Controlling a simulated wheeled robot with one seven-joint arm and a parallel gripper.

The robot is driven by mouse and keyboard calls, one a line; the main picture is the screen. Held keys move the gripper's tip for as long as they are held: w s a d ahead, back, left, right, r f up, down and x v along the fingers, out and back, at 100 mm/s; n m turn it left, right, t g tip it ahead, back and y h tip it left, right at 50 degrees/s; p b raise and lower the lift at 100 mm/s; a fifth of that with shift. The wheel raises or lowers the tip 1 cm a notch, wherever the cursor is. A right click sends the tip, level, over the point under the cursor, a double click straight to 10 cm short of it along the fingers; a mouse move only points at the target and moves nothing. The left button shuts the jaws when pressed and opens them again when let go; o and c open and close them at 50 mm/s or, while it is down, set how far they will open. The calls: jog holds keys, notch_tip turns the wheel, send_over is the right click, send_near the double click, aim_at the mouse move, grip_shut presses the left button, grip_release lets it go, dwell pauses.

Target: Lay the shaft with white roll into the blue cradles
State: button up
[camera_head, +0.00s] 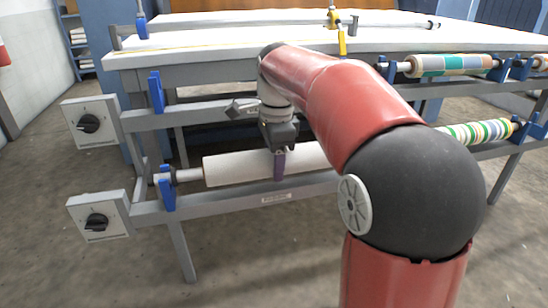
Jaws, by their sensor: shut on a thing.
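The white roll (235,167) on its shaft (187,175) lies level along the lower rail of the frame. My gripper (280,166) comes down from above and is shut on the white roll near its visible middle. The shaft's left end meets the lower left blue cradle (167,189); I cannot tell whether it rests in it or sits just above. The roll's right end and any cradle there are hidden behind my red arm. The upper left blue cradle (156,92) is empty.
A striped roll (478,131) lies at the lower right, by a blue cradle (520,128). A patterned roll (450,65) lies on the upper right. White table tops (210,42) stand above. Two switch boxes (91,122) (98,215) jut out left. The floor in front is clear.

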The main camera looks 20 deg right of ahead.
jog(key=shift+f, duration=0.4)
dwell(0.4)
jog(key=o, duration=1.5)
notch_tip(320, 180, up, 8)
jog(key=shift+s+d+f+p, duration=0.1)
jog(key=shift+d+p, duration=0.05)
jog(key=shift+p, duration=0.45)
jog(key=s+f+n+t, duration=0.1)
jog(key=s+f+n, duration=0.3)
jog(key=s+n, duration=0.2)
jog(key=s+f+n+t, duration=0.2)
jog(key=s+f+n, duration=0.3)
jog(key=s, duration=0.3)
jog(key=s+f+n+t, duration=0.2)
jog(key=s+f+n, duration=0.2)
jog(key=s+n, duration=0.3)
jog(key=shift+s+f, duration=0.2)
jog(key=shift+s, duration=0.25)
